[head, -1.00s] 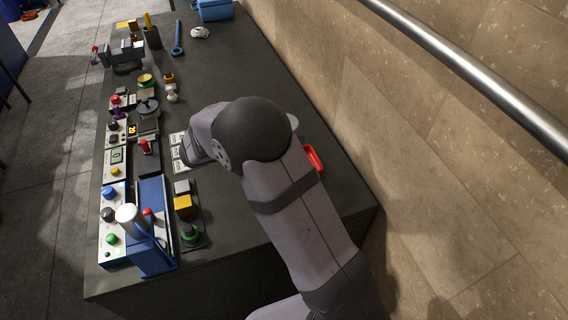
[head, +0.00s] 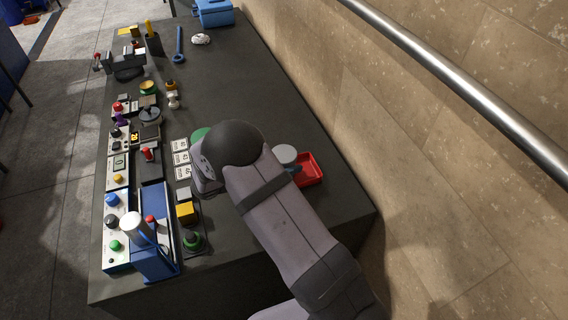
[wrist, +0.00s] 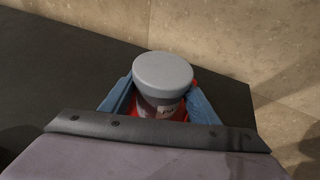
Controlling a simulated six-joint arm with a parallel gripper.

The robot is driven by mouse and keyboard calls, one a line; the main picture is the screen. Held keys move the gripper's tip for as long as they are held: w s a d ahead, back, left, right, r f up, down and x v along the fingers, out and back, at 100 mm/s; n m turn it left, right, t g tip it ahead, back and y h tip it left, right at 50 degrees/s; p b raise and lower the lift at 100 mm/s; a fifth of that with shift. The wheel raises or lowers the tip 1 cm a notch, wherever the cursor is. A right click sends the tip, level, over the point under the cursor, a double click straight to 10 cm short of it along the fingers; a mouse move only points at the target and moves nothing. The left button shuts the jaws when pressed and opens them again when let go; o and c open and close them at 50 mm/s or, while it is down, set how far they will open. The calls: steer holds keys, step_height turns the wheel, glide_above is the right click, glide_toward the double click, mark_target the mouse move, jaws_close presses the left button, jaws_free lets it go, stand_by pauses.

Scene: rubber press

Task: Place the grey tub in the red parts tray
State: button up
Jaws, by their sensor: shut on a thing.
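The grey tub (wrist: 163,75) stands upright between the two blue fingers of my gripper (wrist: 158,103) in the wrist view, and the gripper is shut on it. In the head view the tub's lid (head: 285,153) shows just right of my arm, at the left side of the red parts tray (head: 313,170). Part of the tray (wrist: 178,113) shows behind and below the tub in the wrist view. I cannot tell whether the tub touches the tray floor. My arm hides the tray's left part and most of the gripper in the head view.
A green round thing (head: 200,134) and white label cards (head: 181,158) lie left of my arm. A control panel row (head: 118,170) and a blue press (head: 152,240) line the left table edge. A stone wall (head: 400,150) and metal rail (head: 470,95) run along the right.

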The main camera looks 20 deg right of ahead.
steer(key=shift+f, duration=0.75)
steer(key=shift+f, duration=0.15)
steer(key=o, duration=1.3)
steer(key=shift+r, duration=0.2)
steer(key=b+v, duration=0.4)
steer(key=v, duration=0.6)
steer(key=shift+a+f, duration=0.15)
steer(key=shift+v, duration=0.9)
